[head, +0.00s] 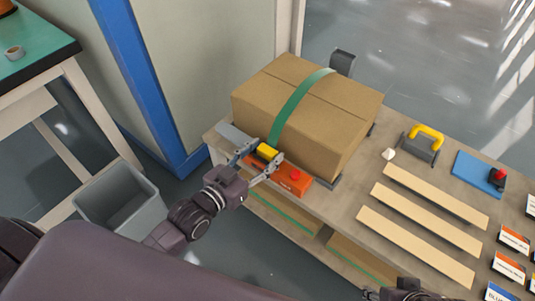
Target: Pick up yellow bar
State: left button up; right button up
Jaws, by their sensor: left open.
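A small yellow bar (267,151) sits at the near foot of the cardboard box, beside an orange block with a red button (294,182). My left gripper (262,155) is open, its two fingers spread on either side of the yellow bar. Whether the fingers touch it cannot be told. Part of my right gripper (405,291) shows at the bottom edge; its fingers are not clear.
The large cardboard box (290,105) with a green strap (298,98) stands on the workbench. To the right lie pale wooden slats (425,216), a yellow-handled tool (428,138) and a blue plate (474,172). A grey bin (118,203) stands on the floor at left.

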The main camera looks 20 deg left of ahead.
pick_arm(q)
jog(key=shift+c, duration=0.6)
jog(key=c, duration=0.8)
